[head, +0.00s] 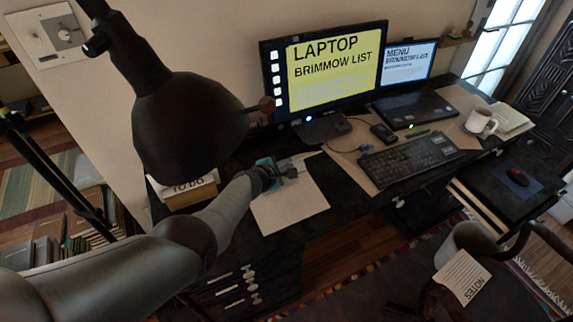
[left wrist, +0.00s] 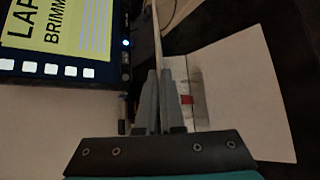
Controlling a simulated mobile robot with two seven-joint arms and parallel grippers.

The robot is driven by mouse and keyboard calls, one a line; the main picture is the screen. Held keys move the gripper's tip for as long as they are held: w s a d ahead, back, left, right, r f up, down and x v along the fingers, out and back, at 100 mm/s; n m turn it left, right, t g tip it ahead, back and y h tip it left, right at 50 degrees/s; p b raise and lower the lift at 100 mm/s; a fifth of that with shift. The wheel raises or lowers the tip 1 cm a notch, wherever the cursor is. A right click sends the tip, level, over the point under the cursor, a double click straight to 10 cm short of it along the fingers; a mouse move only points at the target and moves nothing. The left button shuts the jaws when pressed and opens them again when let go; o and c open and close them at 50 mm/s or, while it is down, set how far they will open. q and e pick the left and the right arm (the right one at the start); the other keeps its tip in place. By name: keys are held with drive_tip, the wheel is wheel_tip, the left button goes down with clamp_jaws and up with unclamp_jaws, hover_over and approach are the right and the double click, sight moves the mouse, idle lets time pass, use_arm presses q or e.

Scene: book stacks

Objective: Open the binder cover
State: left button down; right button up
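A white sheet-like binder (head: 290,208) lies on the dark desk. My left gripper (head: 284,172) is at its far edge. In the left wrist view the gripper's fingers (left wrist: 160,100) are close together on a thin pale strip. This strip looks like the binder cover (left wrist: 157,40) seen edge-on, standing up from the fingers. To its right lies the broad white face of the binder (left wrist: 238,100), with a small red mark beside the fingers. The arm and gripper hide part of the binder's far edge in the head view. My right gripper is not in view.
A large black lamp (head: 188,125) hangs close at the left, above a TO DO box (head: 188,192). A monitor (head: 325,72) stands behind the binder. A keyboard (head: 410,160), laptop (head: 415,108) and mug (head: 480,122) stand to the right. A NOTES sheet (head: 462,275) is at lower right.

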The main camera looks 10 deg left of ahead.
use_arm(q)
drive_tip(key=shift+r, duration=0.15)
idle(0.5)
drive_tip(key=c, duration=1)
unclamp_jaws()
drive_tip(key=shift+c, duration=0.2)
drive_tip(key=shift+s, duration=0.1)
drive_tip(key=p+v, duration=0.8)
drive_tip(key=v, duration=0.7)
drive_tip(key=shift+p, duration=0.35)
